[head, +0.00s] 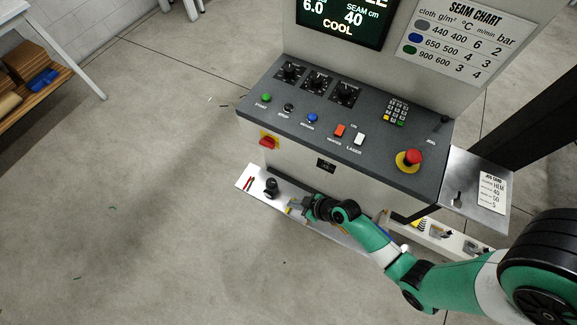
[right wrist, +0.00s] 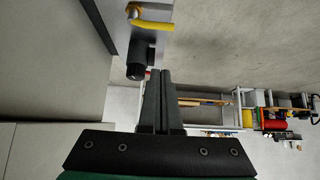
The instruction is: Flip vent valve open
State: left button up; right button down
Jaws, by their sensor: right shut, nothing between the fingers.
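The vent valve shows in the right wrist view as a yellow lever (right wrist: 152,27) with a brass-coloured fitting (right wrist: 134,10) at its left end, on a grey metal plate. The lever lies nearly crosswise in that picture. In the head view only a small yellow bit (head: 289,211) shows beside my right gripper (head: 296,208), on the metal ledge below the console. My right gripper is shut and empty; its fingertips (right wrist: 160,72) sit below the lever in the wrist view, apart from it. My left gripper is not in view.
A black cylindrical knob (right wrist: 138,62) stands close left of the fingertips; a black knob (head: 271,188) is also on the ledge (head: 250,176). The console (head: 340,115) with its red stop button (head: 413,157) rises above. Open floor (head: 150,220) lies to the left.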

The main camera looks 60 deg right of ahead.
jog(key=b+x, duration=0.5)
jog(key=x, duration=0.5)
jog(key=shift+s, duration=0.15)
jog(key=shift+s+f, duration=0.1)
jog(key=shift+f, duration=0.1)
jog(key=s, duration=0.3)
jog(key=shift+s+d+f, duration=0.15)
jog(key=shift+s+d, duration=0.05)
